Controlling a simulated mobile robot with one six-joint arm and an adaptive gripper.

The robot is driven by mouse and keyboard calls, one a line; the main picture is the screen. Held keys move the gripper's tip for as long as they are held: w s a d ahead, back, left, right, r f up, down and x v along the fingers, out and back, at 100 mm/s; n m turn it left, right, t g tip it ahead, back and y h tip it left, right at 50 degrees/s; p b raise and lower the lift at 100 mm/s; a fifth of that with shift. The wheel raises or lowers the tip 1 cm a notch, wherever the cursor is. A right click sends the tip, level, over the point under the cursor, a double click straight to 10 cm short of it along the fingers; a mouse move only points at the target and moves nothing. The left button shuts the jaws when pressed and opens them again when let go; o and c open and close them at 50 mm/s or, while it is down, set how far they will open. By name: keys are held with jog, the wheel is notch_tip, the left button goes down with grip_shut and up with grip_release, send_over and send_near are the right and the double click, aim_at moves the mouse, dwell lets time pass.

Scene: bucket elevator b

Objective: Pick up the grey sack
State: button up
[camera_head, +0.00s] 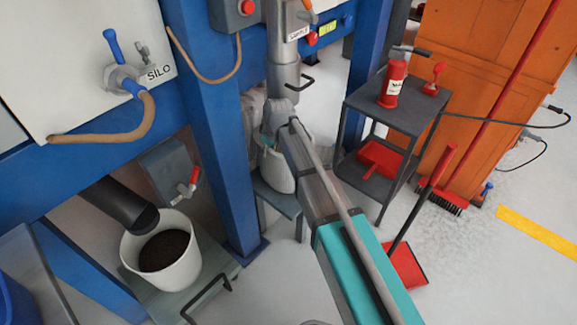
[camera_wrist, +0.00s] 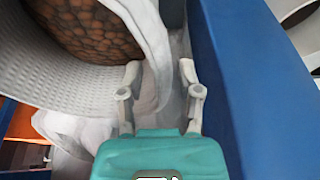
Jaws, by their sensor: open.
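A pale grey sack (camera_head: 277,170) sits on a small stand beneath the metal spout in the head view, partly hidden by my arm. The wrist view shows a woven pale wall (camera_wrist: 75,85), brown pellets inside, and a whitish rim fold (camera_wrist: 152,40), seemingly of the same sack. My gripper (camera_wrist: 162,78) is open, with one finger on each side of the lower part of this fold. I cannot tell whether the fingers touch it. In the head view my gripper is largely hidden at the far end of my arm, at the sack's upper part.
A blue post (camera_head: 213,130) stands left of the sack and fills the wrist view's right side. A white bucket (camera_head: 163,262) of dark material is at lower left. A dark grey trolley (camera_head: 405,112) holds red items. A red dustpan (camera_head: 404,265) lies on the floor.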

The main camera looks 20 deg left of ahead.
jog(key=shift+b+x, duration=0.8)
jog(key=shift+x, duration=0.4)
grip_shut()
